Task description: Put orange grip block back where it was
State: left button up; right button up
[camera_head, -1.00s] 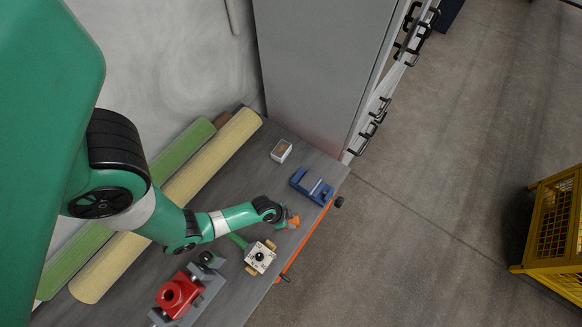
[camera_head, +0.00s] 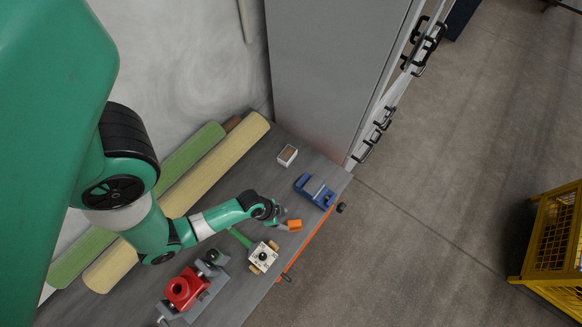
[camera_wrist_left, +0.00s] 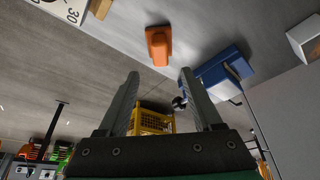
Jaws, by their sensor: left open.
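The orange grip block (camera_head: 295,225) lies on the grey workbench near its front edge, between the blue vise and the white block with a black knob. It also shows in the left wrist view (camera_wrist_left: 158,45), beyond my fingertips and apart from them. My left gripper (camera_head: 280,212) is open and empty, just to the left of the orange block in the head view. In the left wrist view its two fingers (camera_wrist_left: 160,82) are spread wide with nothing between them. My right gripper is not in view.
A blue vise (camera_head: 315,190) and a small white box (camera_head: 287,155) stand behind the block. The white knobbed block (camera_head: 262,256) and a red part on a grey fixture (camera_head: 184,289) stand nearer. Rolls (camera_head: 215,160) lie along the wall. A grey cabinet (camera_head: 330,70) closes the back.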

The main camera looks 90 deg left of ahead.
pick_arm(q)
jog(key=shift+v, duration=0.95)
